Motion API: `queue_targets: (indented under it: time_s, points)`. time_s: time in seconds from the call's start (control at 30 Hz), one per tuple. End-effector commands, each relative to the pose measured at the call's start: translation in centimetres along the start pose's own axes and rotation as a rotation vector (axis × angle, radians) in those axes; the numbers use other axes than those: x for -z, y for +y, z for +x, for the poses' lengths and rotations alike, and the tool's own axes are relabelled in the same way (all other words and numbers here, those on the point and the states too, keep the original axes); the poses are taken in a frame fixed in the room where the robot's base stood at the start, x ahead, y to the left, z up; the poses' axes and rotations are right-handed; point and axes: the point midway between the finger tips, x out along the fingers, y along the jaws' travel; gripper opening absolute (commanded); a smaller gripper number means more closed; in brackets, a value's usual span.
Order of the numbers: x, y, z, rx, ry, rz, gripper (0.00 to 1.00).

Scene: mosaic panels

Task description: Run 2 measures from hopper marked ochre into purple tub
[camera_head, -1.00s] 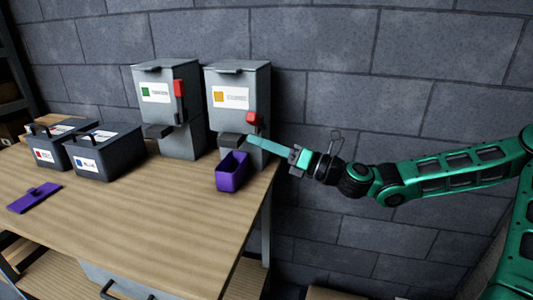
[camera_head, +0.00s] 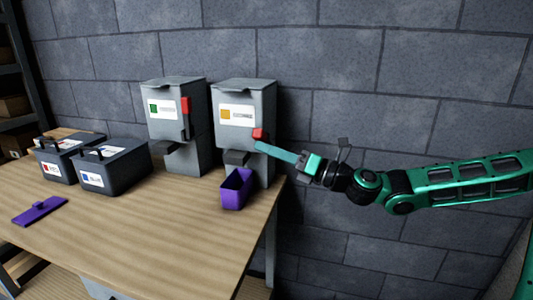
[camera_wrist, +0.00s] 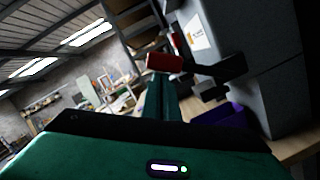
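The hopper with the ochre label (camera_head: 250,95) stands at the back right of the table. Its red lever (camera_head: 260,134) sticks out low on its right side. The purple tub (camera_head: 234,192) stands open under that hopper's dark spout (camera_head: 237,157); its contents cannot be seen. My gripper (camera_head: 261,146) reaches in from the right, its fingertips just under the lever. In the wrist view the fingers (camera_wrist: 161,95) are together with nothing visible between them, and the red lever (camera_wrist: 164,62) lies across their tips. I cannot tell whether they touch it.
A second hopper with a green label (camera_head: 165,95) and its red lever raised stands left. Two dark lidded boxes (camera_head: 115,172) (camera_head: 55,165) stand at the table's left. A purple lid (camera_head: 40,210) lies near them. The wooden table's (camera_head: 150,235) front middle is clear.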

Motion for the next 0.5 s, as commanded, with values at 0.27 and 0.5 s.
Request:
queue_targets:
  time_s: [0.27,0.5]
  points:
    - [-1.4,0.3,0.4,-0.001,-0.003,-0.003,0.00]
    - [-3.8,0.4,0.9,0.000,-0.003,-0.004,0.00]
